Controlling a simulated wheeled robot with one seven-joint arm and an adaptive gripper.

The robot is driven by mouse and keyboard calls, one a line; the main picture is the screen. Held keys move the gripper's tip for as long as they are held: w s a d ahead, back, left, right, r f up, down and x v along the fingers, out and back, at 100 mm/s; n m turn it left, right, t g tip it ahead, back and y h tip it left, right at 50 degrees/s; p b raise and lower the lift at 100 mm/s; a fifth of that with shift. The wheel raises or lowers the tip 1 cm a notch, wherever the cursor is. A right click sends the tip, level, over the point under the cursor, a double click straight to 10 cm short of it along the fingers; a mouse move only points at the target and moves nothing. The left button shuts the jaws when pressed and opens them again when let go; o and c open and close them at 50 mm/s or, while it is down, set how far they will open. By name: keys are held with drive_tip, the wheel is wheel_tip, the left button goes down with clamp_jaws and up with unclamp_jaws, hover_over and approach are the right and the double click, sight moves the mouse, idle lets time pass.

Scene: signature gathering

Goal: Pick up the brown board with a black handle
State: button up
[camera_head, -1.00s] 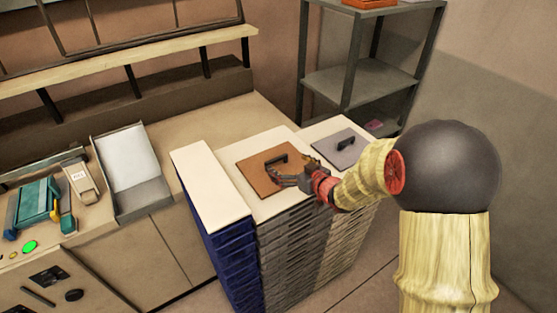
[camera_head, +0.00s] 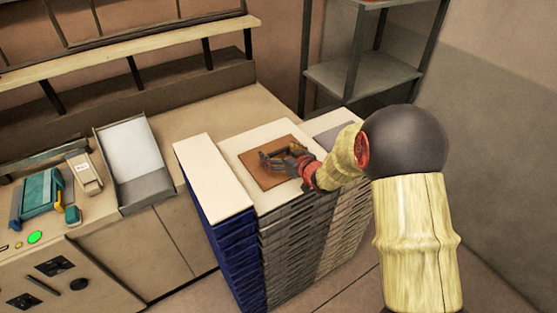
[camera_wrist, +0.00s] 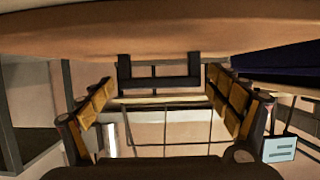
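The brown board (camera_head: 257,178) lies flat on the white top of the middle stack (camera_head: 235,142). My gripper (camera_head: 276,164) is low over the board and covers its handle in the head view. In the wrist view the board (camera_wrist: 160,35) spans the top of the picture. Its black handle (camera_wrist: 160,83) shows between the two spread fingers of my gripper (camera_wrist: 160,90), with a gap on each side. The gripper is open and holds nothing.
A white-topped blue stack (camera_head: 212,175) stands left of the board. A grey board (camera_head: 328,139) lies right, partly behind my arm. A metal shelf (camera_head: 365,75) stands behind.

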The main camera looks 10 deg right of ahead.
drive_tip(key=c, duration=1.3)
drive_tip(key=shift+o, duration=0.2)
drive_tip(key=shift+r, duration=0.1)
